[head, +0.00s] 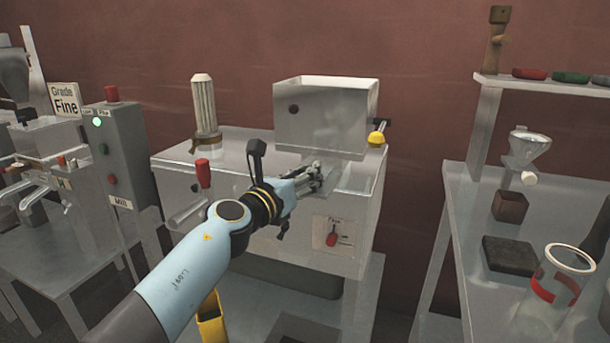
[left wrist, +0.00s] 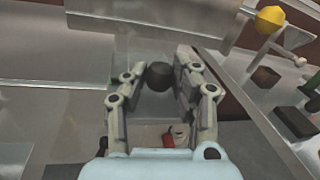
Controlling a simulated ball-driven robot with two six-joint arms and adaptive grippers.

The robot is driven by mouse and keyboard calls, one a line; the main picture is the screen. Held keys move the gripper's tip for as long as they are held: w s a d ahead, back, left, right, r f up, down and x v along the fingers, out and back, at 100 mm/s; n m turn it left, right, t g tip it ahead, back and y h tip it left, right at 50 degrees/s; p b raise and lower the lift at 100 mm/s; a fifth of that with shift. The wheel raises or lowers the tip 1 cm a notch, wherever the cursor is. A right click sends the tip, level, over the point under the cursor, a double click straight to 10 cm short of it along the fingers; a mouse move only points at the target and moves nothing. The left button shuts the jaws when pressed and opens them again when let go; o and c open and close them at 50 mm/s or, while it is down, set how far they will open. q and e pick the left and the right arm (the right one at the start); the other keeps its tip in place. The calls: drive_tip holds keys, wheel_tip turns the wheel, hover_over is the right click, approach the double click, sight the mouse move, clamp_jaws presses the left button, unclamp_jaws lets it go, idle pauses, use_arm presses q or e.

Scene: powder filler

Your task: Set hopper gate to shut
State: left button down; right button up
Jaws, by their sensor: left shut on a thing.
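The hopper (head: 320,115) is a grey metal box on the filler machine (head: 240,160), with a dark round spot on its front. My left gripper (head: 315,178) is at the slot area just below the hopper. In the left wrist view its fingers (left wrist: 158,85) are closed around a dark round knob (left wrist: 158,76); I cannot tell for sure that this is the gate's knob. The fingers hide the knob in the head view. A yellow knob (head: 376,138) sits at the hopper's right side and also shows in the left wrist view (left wrist: 270,18). My right gripper is not in view.
A red-handled switch (head: 332,238) is on the machine's front panel, below my gripper. A red-topped lever (head: 203,173) stands at the left. A ribbed column (head: 205,105) rises behind it. The right shelf (head: 455,230) holds a funnel (head: 527,148) and a glass jar (head: 555,290).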

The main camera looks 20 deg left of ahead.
use_arm(q)
drive_tip(key=x, duration=0.2)
drive_tip(key=b+x, duration=0.1)
drive_tip(key=shift+w+a, duration=0.3)
drive_tip(key=shift+w, duration=0.15)
drive_tip(key=shift+r, duration=0.1)
drive_tip(key=c, duration=1.3)
unclamp_jaws()
drive_tip(key=o, duration=0.3)
drive_tip(key=shift+w, duration=0.1)
